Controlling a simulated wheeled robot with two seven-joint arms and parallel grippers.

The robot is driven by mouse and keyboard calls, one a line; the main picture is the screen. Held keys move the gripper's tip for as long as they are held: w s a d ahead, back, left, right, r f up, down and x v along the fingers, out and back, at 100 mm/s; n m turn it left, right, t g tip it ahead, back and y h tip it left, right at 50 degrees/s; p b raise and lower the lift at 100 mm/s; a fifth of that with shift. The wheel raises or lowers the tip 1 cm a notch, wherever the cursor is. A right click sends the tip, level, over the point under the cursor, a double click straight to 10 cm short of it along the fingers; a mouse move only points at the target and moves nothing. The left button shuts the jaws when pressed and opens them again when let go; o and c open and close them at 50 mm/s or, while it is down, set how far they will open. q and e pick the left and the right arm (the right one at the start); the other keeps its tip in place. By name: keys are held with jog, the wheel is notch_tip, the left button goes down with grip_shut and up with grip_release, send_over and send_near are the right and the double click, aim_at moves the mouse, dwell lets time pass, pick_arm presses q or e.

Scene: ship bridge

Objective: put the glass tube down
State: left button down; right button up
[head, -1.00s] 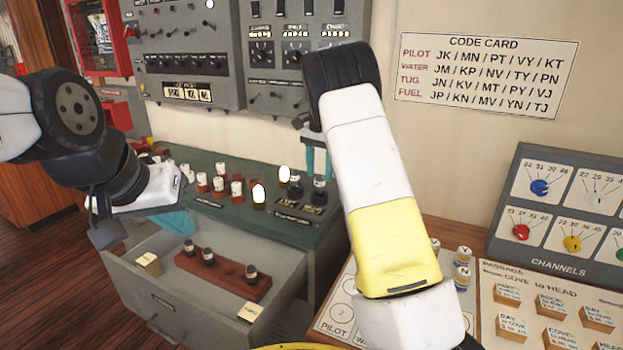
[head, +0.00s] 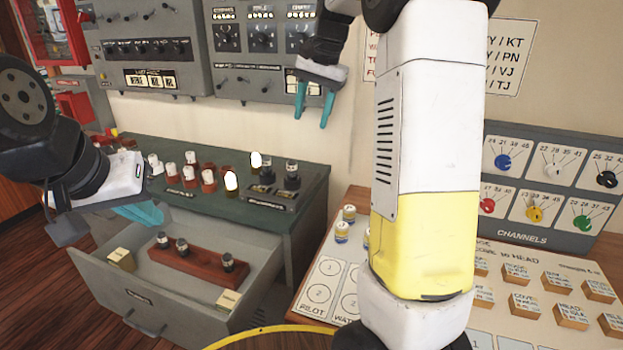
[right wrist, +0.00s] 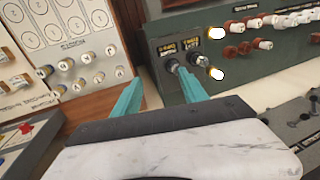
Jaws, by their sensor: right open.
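Two dark-based glass tubes stand upright side by side on a small labelled panel at the right end of the green bench: the left tube (head: 267,172) and the right tube (head: 292,175). They also show in the right wrist view, as a near tube (right wrist: 173,66) and another (right wrist: 201,62). I cannot tell which one is the task's tube. My right gripper (head: 312,106) is open and empty, above and apart from them, its teal fingers pointing down. My left gripper (head: 138,213) is at the left over the drawer; its fingers are partly hidden.
The open grey drawer (head: 150,297) holds a brown rack (head: 198,268) with several dark tubes. Two glowing lamps (head: 231,181) and several white-topped red pieces stand on the green bench (head: 312,182). The desk at right carries cards, blocks and the channels panel (head: 525,236).

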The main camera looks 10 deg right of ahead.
jog(key=s+a+f+n+t, duration=0.2)
jog(key=s+n, duration=0.1)
jog(key=s, duration=1)
jog(key=s+a+f+n+t, duration=0.1)
jog(key=s+n, duration=0.3)
jog(key=s, duration=1)
jog(key=shift+a+f+t, duration=0.4)
jog(key=shift+f+t, duration=0.3)
jog(key=shift+f, duration=0.2)
jog(key=shift+s, duration=0.1)
